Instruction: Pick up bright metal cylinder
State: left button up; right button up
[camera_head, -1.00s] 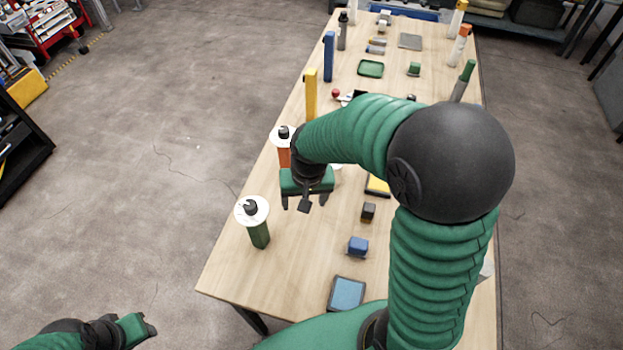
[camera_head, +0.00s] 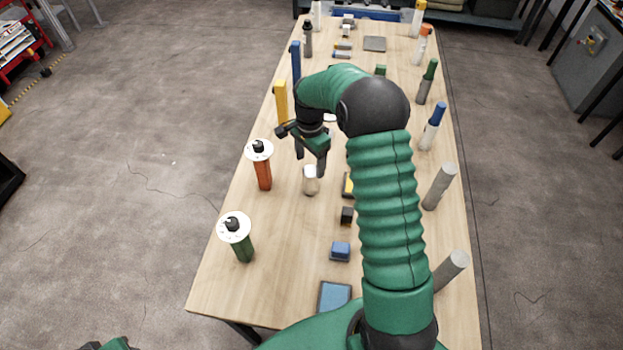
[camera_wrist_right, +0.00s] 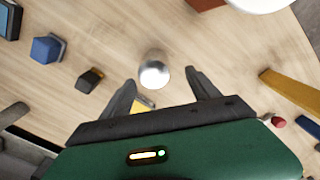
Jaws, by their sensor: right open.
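The bright metal cylinder (camera_head: 311,181) is short and shiny and stands on the wooden table just below my right gripper (camera_head: 310,164) in the head view. In the right wrist view the cylinder (camera_wrist_right: 153,69) shows just beyond the tips of the right gripper (camera_wrist_right: 160,80), roughly in line with the gap between them. The right gripper's fingers are apart with nothing held. I cannot tell whether a finger touches the cylinder. Only a green sliver of my left gripper (camera_head: 118,343) shows at the bottom edge, its fingers out of sight.
An orange post with a white disc (camera_head: 263,172) and a green one (camera_head: 241,244) stand left of the cylinder. A yellow post (camera_head: 281,103) is behind. Dark (camera_head: 347,215) and blue (camera_head: 340,251) blocks lie in front. Grey cylinders (camera_head: 439,186) line the right edge.

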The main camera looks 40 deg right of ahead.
aim_at(309, 169)
jog(key=f, duration=0.3)
jog(key=shift+s+a+f, duration=0.1)
jog(key=shift+a+f, duration=0.25)
jog(key=f, duration=0.2)
jog(key=f+p, duration=0.1)
jog(key=f, duration=0.1)
jog(key=shift+s+f, duration=0.1)
jog(key=shift+s, duration=0.3)
jog(key=shift+w+d+f, duration=0.1)
jog(key=shift+d+f, duration=0.1)
jog(key=shift+f, duration=0.3)
jog(key=shift+a+r, duration=0.15)
jog(key=shift+a, duration=0.05)
jog(key=c, duration=0.6)
grip_shut()
